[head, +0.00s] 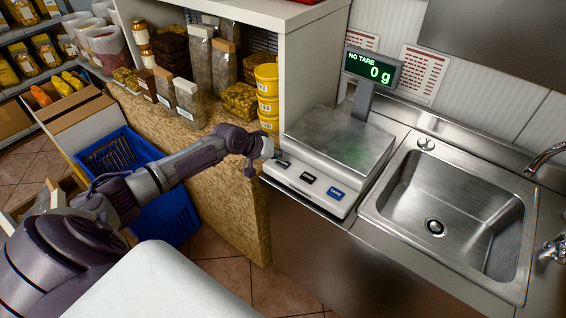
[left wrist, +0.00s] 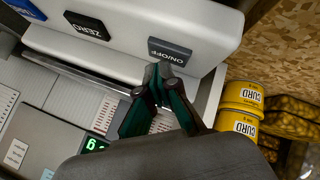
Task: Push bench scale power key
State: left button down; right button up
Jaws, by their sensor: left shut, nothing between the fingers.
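The bench scale (head: 310,192) stands on the steel counter, with a flat metal platform (head: 340,138) and a display (head: 373,68) on a post. The display is lit green and reads "NO TARE 0 g". Its front panel holds the ON/OFF key (left wrist: 170,52), a ZERO key (left wrist: 87,25) and a blue key (head: 336,194). My left gripper (head: 277,156) is shut and empty at the left end of the panel. In the left wrist view its fingertips (left wrist: 158,72) are at the lower edge of the ON/OFF key; I cannot tell whether they touch. My right gripper is out of view.
A steel sink (head: 450,205) lies right of the scale. Yellow curd tubs (head: 267,105) stand close behind the left gripper, beside a white shelf wall (head: 312,60). Bags and jars fill the shelf. A blue crate (head: 135,170) sits on the floor at left.

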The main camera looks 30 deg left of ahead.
aim_at(281, 163)
pick_arm(q)
jog(key=shift+f, duration=0.35)
jog(key=shift+r, duration=0.1)
dwell(0.3)
jog(key=shift+r+p, duration=0.45)
jog(key=shift+p, duration=0.1)
jog(key=shift+r, duration=0.3)
notch_tip(281, 163, up, 6)
jog(key=p, duration=0.6)
jog(key=shift+f, duration=0.25)
